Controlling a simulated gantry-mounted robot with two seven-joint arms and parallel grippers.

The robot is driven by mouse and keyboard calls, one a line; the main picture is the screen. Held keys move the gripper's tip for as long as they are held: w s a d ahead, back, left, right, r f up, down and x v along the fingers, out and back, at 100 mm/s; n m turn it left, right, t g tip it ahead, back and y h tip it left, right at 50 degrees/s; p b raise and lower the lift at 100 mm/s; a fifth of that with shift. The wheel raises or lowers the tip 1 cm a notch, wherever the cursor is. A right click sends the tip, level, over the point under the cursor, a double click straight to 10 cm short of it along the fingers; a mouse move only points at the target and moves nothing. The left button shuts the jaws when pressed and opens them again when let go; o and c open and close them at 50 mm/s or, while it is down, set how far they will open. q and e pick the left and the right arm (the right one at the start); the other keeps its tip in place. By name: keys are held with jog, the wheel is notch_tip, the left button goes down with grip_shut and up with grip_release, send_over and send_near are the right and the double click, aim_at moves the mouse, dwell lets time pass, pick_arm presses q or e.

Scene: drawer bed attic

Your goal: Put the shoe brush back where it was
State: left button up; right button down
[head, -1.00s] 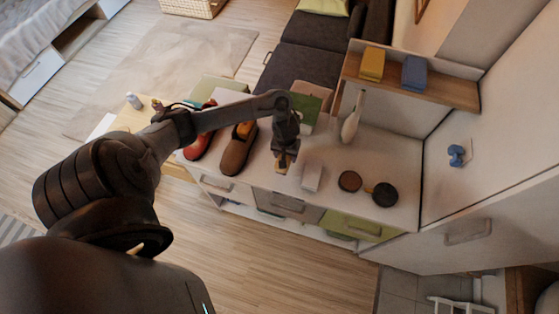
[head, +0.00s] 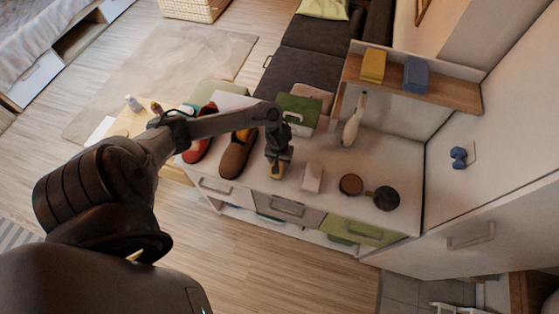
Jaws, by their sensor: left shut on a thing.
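My left gripper (head: 277,163) reaches over the top of the cabinet from the left, pointing down. It is shut on the shoe brush (head: 277,172), a small tan piece at its fingertips, mostly hidden by the gripper. I cannot tell whether the brush touches the cabinet top. A brown shoe (head: 236,160) lies just left of the gripper, and a red shoe (head: 197,150) farther left. A pale pink block (head: 312,178) sits just right of the gripper. My right gripper is out of view.
Two round dark tins, one (head: 351,185) beside the other (head: 386,198), lie to the right. A green box (head: 299,110) and a white bottle-like object (head: 353,122) stand behind. A shelf (head: 438,91) holds a yellow box (head: 373,64) and a blue box (head: 416,75).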

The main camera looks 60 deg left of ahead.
pick_arm(q)
jog(key=o, duration=0.9)
jog(key=shift+f, duration=0.15)
jog(key=shift+o, duration=0.2)
